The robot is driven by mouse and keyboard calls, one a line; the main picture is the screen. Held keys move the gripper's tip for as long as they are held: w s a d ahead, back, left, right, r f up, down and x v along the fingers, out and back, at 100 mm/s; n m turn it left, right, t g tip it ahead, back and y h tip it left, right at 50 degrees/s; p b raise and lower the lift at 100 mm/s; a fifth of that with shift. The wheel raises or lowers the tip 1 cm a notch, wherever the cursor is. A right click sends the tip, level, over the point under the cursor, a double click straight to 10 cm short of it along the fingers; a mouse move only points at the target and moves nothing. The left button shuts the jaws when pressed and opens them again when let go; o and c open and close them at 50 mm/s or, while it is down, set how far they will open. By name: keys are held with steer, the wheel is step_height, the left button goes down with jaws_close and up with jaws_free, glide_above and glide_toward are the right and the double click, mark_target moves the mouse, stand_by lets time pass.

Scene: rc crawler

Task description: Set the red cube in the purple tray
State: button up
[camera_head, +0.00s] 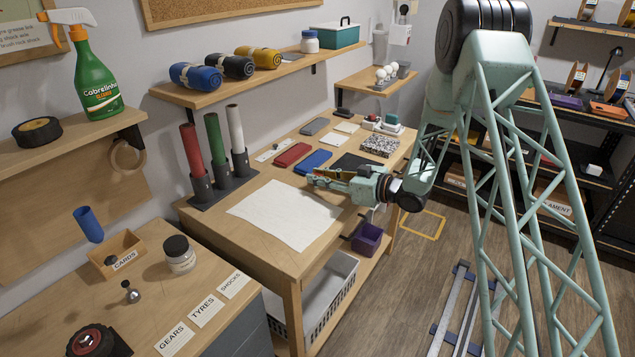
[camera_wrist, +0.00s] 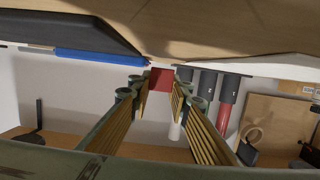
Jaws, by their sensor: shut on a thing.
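The red cube (camera_wrist: 161,79) shows between the fingertips of my gripper (camera_wrist: 161,88) in the wrist view, and the fingers are shut on it. In the head view my gripper (camera_head: 312,178) reaches left over the workbench, above the far edge of a white sheet; the cube cannot be made out there. A purple open-topped bin (camera_head: 367,240) hangs low at the workbench's right side. A flat purple tray-like thing (camera_head: 566,101) lies on the dark shelf at the far right. My gripper is well away from both.
The white sheet (camera_head: 285,213) covers the workbench's front middle. Red (camera_head: 291,155) and blue (camera_head: 312,162) flat cases lie behind my gripper. Upright red, green and white tubes (camera_head: 215,140) stand at the left. An orange tray (camera_head: 608,111) is on the right shelf.

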steer(key=shift+f, duration=0.75)
steer(key=shift+f, duration=0.15)
steer(key=o, duration=0.7)
steer(key=shift+r, duration=0.2)
steer(key=shift+p+v, duration=0.85)
steer(key=shift+v, duration=5.15)
steer(key=shift+w+d, duration=0.1)
